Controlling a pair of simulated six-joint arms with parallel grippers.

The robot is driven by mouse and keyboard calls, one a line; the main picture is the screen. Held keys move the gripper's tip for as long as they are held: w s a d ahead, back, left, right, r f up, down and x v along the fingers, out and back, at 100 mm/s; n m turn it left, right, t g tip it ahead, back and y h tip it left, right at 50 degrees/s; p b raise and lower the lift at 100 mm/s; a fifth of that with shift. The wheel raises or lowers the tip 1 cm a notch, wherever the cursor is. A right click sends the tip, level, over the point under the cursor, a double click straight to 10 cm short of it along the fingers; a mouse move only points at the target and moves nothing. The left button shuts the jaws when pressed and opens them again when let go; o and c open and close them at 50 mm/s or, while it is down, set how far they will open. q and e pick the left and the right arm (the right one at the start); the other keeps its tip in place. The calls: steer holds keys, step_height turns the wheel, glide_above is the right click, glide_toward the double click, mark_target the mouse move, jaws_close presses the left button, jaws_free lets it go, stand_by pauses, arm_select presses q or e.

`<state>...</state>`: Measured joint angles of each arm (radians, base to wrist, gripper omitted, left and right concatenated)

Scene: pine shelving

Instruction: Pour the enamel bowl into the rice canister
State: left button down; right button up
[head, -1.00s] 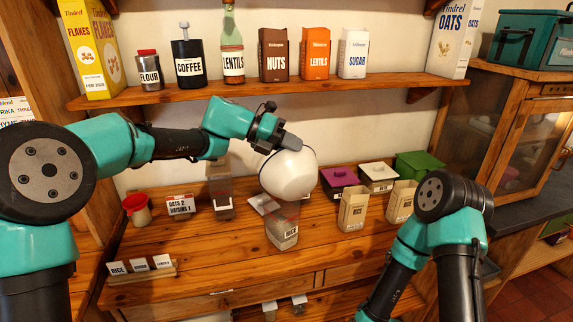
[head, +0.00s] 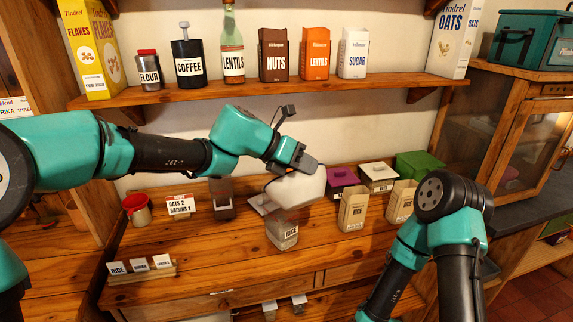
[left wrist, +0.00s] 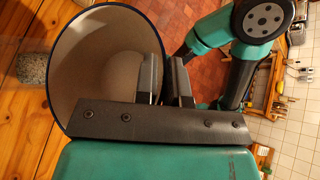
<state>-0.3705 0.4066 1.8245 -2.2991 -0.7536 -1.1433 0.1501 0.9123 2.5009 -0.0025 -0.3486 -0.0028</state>
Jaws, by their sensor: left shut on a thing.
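The white enamel bowl (head: 300,187) is in the air over the counter, with its side toward the head camera. My left gripper (head: 308,166) is shut on its rim. In the left wrist view the bowl (left wrist: 100,50) shows its pale inside and dark rim, and no grains can be made out in it. The clear rice canister (head: 283,232), with a RICE label, stands upright on the counter just below the bowl, which partly hides its top. My right gripper is out of view.
Two tan cartons (head: 353,208) stand right of the canister, with lidded boxes (head: 378,176) behind. A shelf (head: 270,88) of packages runs above. The counter's front is mostly clear.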

arm_select(q)
steer(key=shift+s+d+f+m+t+y, duration=0.15)
steer(key=shift+s+d+m+t, duration=0.05)
steer(key=shift+s, duration=0.3)
steer(key=shift+s+d+f+m+t+y, duration=0.1)
steer(key=shift+s+d+m+t+y, duration=0.1)
steer(key=shift+s, duration=0.3)
steer(key=s+d+m+t+y, duration=0.1)
steer(key=s+d+m+t, duration=0.1)
steer(key=s, duration=0.3)
steer(key=shift+s+d+r+m+t, duration=0.15)
steer(key=shift+s+r+m+t, duration=0.2)
steer(key=shift+t, duration=0.45)
steer(key=shift+w, duration=0.1)
